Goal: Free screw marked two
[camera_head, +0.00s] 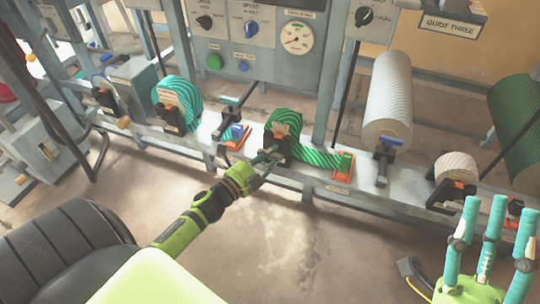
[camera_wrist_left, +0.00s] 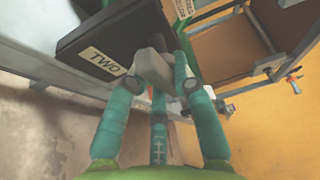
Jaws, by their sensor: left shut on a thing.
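The screw marked two shows in the left wrist view as a grey bar-shaped head (camera_wrist_left: 154,70) against a black block (camera_wrist_left: 100,28). A pale label reading TWO (camera_wrist_left: 103,62) is on the block beside it. My left gripper (camera_head: 266,161) is at the front of the machine's rail, below a green-striped roll (camera_head: 285,120). Its teal fingers (camera_wrist_left: 160,88) are closed around the grey screw head. The screw is largely hidden by the fingers in the head view. My right gripper (camera_head: 490,228) is at the lower right, empty, with its fingers spread open and pointing up.
A green-striped strip (camera_head: 318,156) runs right from the roll to an orange-framed block (camera_head: 344,168). A teal roll (camera_head: 178,98) stands left, a large white roll (camera_head: 390,95) right. The control panel (camera_head: 262,38) is behind. Bare floor (camera_head: 330,250) lies in front.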

